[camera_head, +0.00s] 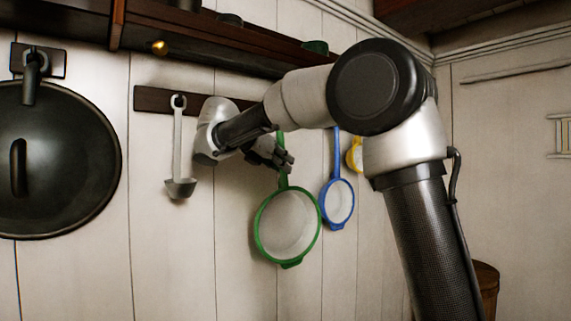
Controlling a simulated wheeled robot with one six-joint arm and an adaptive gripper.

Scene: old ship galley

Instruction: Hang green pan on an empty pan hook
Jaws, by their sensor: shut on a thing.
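The green pan (260,236) hangs upright with its handle up, a green rim around a pale inside. My gripper (284,160) is shut on the green pan's handle, just above the pan body. The top of the handle is partly hidden behind my arm. A dark hook rail (151,99) is fixed to the wall behind. Most of its right part is hidden by my arm, so I cannot tell whether the handle touches a hook.
A grey ladle (179,150) hangs at the rail's left. A blue pan (338,203) and a yellow pan (355,155) hang to the right of the green pan. A big black lid (65,165) hangs far left. A wooden shelf (215,35) runs above.

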